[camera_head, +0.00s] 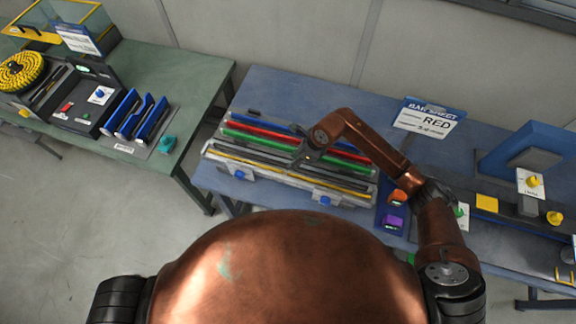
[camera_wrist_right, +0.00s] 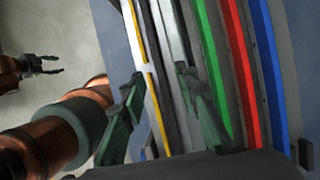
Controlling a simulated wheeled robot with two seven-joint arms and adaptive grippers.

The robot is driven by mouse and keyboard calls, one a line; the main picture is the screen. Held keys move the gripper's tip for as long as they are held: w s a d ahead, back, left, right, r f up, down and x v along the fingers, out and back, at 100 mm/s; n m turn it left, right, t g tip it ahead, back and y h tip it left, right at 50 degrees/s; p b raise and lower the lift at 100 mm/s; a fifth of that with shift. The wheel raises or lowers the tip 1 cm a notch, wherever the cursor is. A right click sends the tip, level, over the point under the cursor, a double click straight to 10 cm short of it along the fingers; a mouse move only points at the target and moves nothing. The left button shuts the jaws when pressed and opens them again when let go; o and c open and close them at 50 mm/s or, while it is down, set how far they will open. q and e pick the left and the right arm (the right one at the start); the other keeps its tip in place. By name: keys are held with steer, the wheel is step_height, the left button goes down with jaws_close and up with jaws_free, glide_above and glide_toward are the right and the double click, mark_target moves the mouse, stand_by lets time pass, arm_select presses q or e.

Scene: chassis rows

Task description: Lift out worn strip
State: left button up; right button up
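A grey chassis (camera_head: 215,156) on the blue table holds long parallel strips: a blue strip (camera_head: 262,120), a red strip (camera_head: 265,131), a green strip (camera_head: 258,138) and a thin yellow strip (camera_head: 262,163). I cannot tell which is worn. My right gripper (camera_head: 299,156) is over the middle of the chassis and hides part of the strips. In the right wrist view its fingers (camera_wrist_right: 160,105) are apart, over the pale and yellow strips, beside the green one; contact is unclear. My left gripper (camera_wrist_right: 52,65) shows only in that view, fingers apart and empty, over the floor.
A green table (camera_head: 185,75) on the left carries other equipment. A floor gap separates the tables.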

steer(key=shift+p+x, duration=0.65)
steer(key=shift+x, duration=1.65)
steer(key=shift+c, duration=0.7)
steer(key=shift+a, duration=0.1)
jaws_close()
steer(key=shift+r, duration=0.1)
